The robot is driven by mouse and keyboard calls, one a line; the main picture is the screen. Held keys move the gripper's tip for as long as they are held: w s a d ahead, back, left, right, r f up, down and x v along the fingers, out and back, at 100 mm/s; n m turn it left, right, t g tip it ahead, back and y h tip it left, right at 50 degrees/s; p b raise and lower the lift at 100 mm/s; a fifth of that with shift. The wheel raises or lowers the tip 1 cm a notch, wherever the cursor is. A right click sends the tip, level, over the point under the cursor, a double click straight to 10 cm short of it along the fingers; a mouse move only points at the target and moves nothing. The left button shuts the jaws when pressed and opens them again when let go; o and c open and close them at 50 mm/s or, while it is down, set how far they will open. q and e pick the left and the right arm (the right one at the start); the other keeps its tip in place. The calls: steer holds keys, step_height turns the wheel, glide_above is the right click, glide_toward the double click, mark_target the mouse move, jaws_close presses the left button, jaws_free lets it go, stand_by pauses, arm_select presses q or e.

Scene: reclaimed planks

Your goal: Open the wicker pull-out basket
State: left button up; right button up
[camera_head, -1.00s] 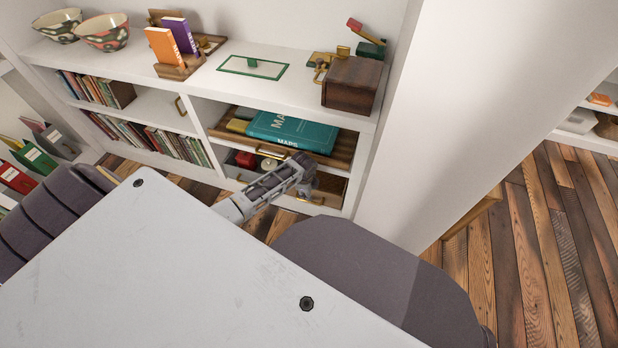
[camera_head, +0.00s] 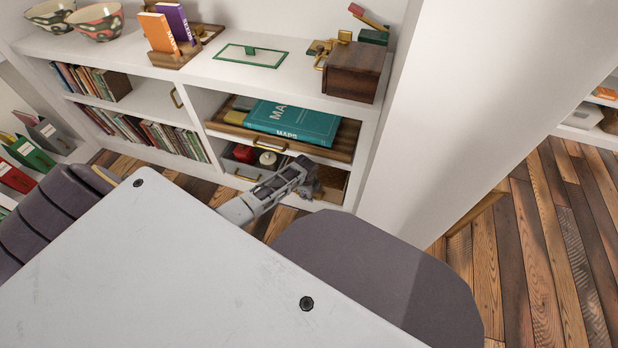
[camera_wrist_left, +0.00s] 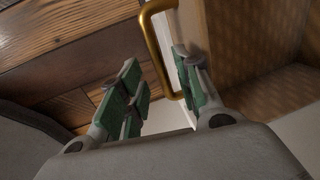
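The wicker basket (camera_head: 333,178) sits in the lower right compartment of the white shelf unit, partly hidden behind my left gripper. Its woven brown surface fills the upper right of the left wrist view (camera_wrist_left: 245,45). A brass handle (camera_wrist_left: 158,48) shows close up there, running down between my left gripper's fingers. My left gripper (camera_head: 308,181) is in front of the basket in the head view. Its green-padded fingers (camera_wrist_left: 160,90) are apart, with the handle in or just beyond the gap; I cannot tell whether they touch it. My right gripper is not in view.
A grey drawer with a brass handle (camera_head: 246,176) and small items is left of the basket. Above it, a wooden tray (camera_head: 345,141) holds a teal maps box (camera_head: 293,122). A wooden box (camera_head: 353,72) stands on top. A white wall panel (camera_head: 455,100) stands right of the unit.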

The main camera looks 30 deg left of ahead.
arm_select(q)
steer(key=shift+w+f+b, duration=0.2)
steer(key=shift+f+b, duration=0.35)
steer(key=shift+f, duration=0.5)
jaws_close()
